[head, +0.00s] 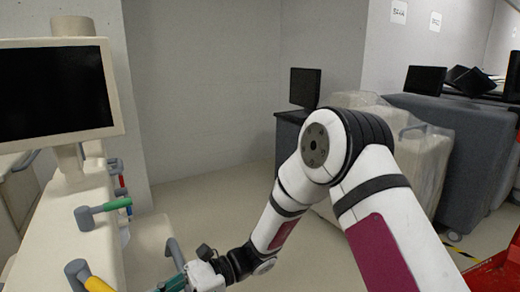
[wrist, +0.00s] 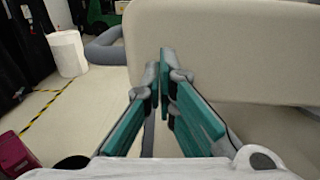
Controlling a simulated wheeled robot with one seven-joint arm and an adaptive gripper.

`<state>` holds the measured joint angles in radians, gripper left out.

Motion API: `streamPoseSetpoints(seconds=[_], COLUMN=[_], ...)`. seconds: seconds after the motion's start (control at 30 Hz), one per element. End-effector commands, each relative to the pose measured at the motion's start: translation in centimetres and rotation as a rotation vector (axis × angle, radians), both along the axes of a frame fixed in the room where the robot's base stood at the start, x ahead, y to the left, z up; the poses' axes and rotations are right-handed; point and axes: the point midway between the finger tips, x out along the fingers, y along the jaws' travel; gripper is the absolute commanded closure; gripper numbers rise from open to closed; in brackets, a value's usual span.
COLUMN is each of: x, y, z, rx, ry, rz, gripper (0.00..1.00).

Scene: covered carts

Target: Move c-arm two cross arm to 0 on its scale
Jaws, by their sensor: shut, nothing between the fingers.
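A beige medical unit, likely the c-arm (head: 95,165), stands along the left in the head view. It carries a lever with a green handle (head: 117,204) and one with a yellow handle (head: 97,284). I cannot tell which part is the cross arm, and no scale is readable. My gripper (head: 168,286) is at the bottom edge of the head view, right of the yellow handle and partly cut off. In the wrist view its teal fingers (wrist: 165,75) are shut and empty. They point toward a large rounded beige panel (wrist: 230,50); contact is not clear.
A black monitor (head: 55,88) tops the beige unit. Covered carts (head: 455,150) stand at the right behind my arm. The floor (head: 215,190) between is clear. In the wrist view, a white cylinder (wrist: 68,53) and a grey curved tube (wrist: 104,47) are on the floor.

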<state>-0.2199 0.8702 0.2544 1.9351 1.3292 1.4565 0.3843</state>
Motion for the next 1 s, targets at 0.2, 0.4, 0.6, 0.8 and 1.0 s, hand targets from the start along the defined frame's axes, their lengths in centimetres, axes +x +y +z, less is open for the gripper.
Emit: streamPoseSetpoints(seconds=[0.2, 0.4, 0.6, 0.8, 1.0], x=[-0.2, -0.5, -0.8, -0.9, -0.9], y=[0.3, 0.8, 1.2, 1.3, 1.4], z=[0.0, 0.0, 0.0, 0.0, 0.0], rx=[0.0, 0.0, 0.001, 0.001, 0.0], ry=[0.0, 0.0, 0.001, -0.001, 0.0], rz=[0.0, 0.001, 0.001, 0.001, 0.001], gripper=[1.0, 1.0, 1.0, 1.0, 1.0])
